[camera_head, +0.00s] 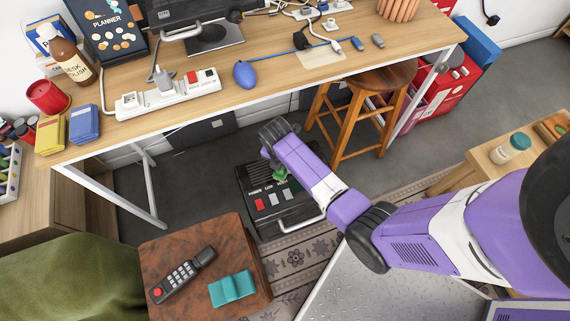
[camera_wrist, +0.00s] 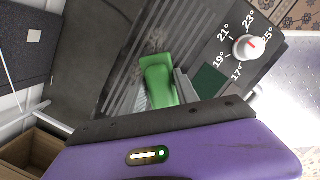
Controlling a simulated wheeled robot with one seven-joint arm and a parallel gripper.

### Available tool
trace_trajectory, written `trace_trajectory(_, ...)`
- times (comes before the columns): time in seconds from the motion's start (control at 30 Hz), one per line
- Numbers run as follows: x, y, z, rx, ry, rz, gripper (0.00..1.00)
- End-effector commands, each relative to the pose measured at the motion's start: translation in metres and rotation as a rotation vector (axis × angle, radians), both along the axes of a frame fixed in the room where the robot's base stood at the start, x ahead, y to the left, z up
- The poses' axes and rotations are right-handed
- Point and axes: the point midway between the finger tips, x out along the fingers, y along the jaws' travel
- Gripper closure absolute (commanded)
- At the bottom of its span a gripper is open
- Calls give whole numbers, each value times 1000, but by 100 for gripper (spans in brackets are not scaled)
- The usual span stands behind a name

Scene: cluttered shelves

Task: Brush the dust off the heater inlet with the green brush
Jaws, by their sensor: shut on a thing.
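The heater is a dark box on the floor under the desk, seen in the head view (camera_head: 255,186) and from close by in the wrist view (camera_wrist: 262,78). Its slatted inlet (camera_wrist: 190,28) fills the upper middle of the wrist view. Grey dust (camera_wrist: 158,40) shows on the slats beside the brush. My gripper (camera_head: 274,165) is over the heater, shut on the green brush (camera_wrist: 158,82), which also shows in the head view (camera_head: 279,174). The brush's bristle end is down at the slats; whether it touches them is unclear. My arm hides part of the heater in the head view.
The desk (camera_head: 290,78) overhangs behind. A wooden stool (camera_head: 356,110) stands to the right. A patterned rug (camera_head: 296,258) lies in front.

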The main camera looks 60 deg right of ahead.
Motion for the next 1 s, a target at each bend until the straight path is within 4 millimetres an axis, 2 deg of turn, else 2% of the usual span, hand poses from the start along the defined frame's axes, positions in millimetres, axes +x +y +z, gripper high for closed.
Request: trace_trajectory(1.0, 45, -31, 0, -2, -2, -1, 100)
